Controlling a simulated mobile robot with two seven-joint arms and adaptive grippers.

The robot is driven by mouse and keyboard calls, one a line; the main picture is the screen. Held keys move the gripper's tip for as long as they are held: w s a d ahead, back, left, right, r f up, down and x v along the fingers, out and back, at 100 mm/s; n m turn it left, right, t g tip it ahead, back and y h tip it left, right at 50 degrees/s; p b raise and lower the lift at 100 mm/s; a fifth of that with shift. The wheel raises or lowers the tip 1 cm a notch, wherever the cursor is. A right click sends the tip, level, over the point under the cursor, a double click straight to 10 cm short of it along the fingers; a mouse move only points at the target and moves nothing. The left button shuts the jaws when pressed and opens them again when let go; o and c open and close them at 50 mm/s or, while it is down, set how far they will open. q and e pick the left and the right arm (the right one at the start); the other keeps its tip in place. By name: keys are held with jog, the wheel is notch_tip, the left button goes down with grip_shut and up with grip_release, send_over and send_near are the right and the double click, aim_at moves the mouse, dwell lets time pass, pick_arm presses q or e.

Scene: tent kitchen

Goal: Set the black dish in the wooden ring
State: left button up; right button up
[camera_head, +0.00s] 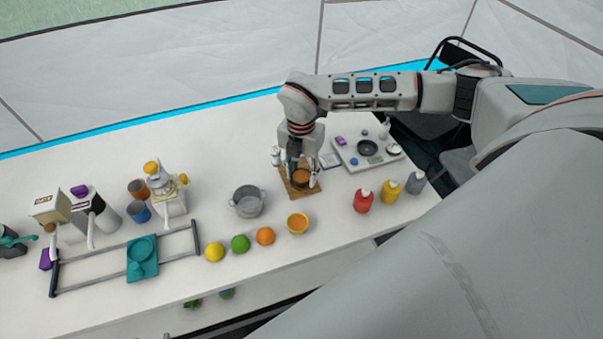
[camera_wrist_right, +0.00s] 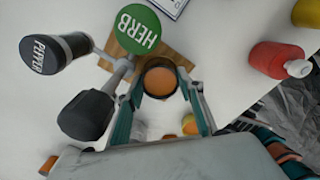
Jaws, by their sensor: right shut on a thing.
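My right gripper (camera_head: 301,184) points down over a square brown wooden board (camera_head: 312,193) near the table's middle. In the right wrist view its fingers (camera_wrist_right: 161,88) stand on either side of a round dark-rimmed dish (camera_wrist_right: 160,63) with an orange-brown inside, which I take for the black dish. The wooden board (camera_wrist_right: 181,58) shows behind it. The dish also shows between the fingers in the head view (camera_head: 301,176). I cannot make out a separate wooden ring, or whether the dish touches the board. My left gripper is not in view.
Close by the gripper stand a green HERB jar (camera_wrist_right: 138,28) and a PEPPER jar (camera_wrist_right: 52,53). A grey pot (camera_head: 247,202) stands left, an orange-filled bowl (camera_head: 298,223) in front, a red bottle (camera_head: 363,200) right. A white tray (camera_head: 350,156) with a black round plate (camera_head: 367,147) lies behind right.

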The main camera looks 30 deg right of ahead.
aim_at(302, 175)
jog(key=shift+r+p, duration=0.35)
jog(key=shift+r, duration=0.15)
dwell(0.5)
jog(key=shift+f+b, duration=0.5)
jog(key=shift+f, duration=0.35)
dwell(0.4)
jog(key=o, duration=0.5)
jog(key=shift+o, duration=0.2)
jog(key=shift+r, duration=0.1)
jog(key=shift+r+p, duration=1.25)
jog(key=shift+r, duration=0.25)
jog(key=shift+r+p, duration=0.55)
jog(key=shift+r, duration=0.65)
notch_tip(302, 175, up, 6)
jog(key=shift+f, duration=0.25)
